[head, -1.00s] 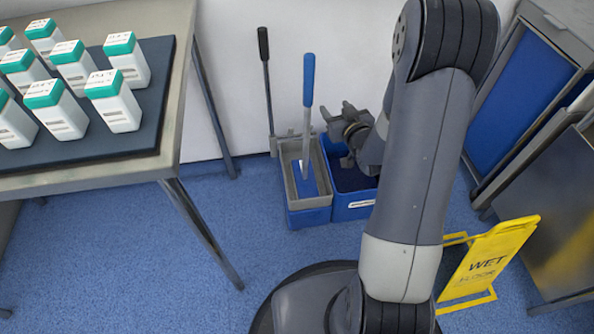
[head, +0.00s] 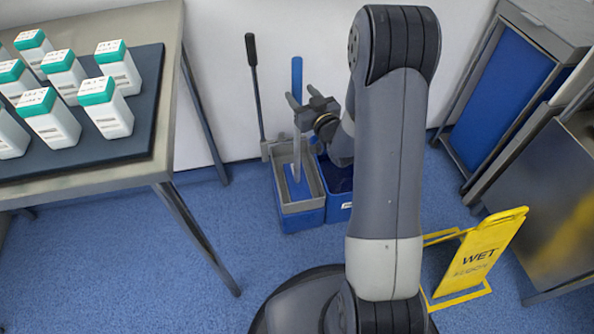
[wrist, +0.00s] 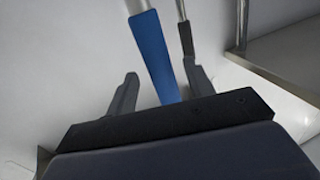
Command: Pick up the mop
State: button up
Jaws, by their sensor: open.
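The mop (head: 297,76) stands nearly upright, its blue handle top above a pale shaft that runs down into the grey-topped bucket. My gripper (head: 301,99) is at the handle's height, its fingers reaching left and open. In the wrist view the blue mop handle (wrist: 153,52) passes between the two open fingers of my gripper (wrist: 160,78), with space on both sides. The fingers are not closed on it. My gripper covers part of the handle and shaft in the head view.
A blue bucket with a grey wringer (head: 303,207) stands by the wall, with a black lever handle (head: 252,52) left of the mop. A table (head: 165,150) with white bottles is left. A yellow wet-floor sign (head: 480,250) and metal cabinets stand right. Blue floor is clear in front.

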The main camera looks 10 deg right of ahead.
aim_at(300, 94)
jog(key=shift+x, duration=1.5)
jog(key=shift+f, duration=0.15)
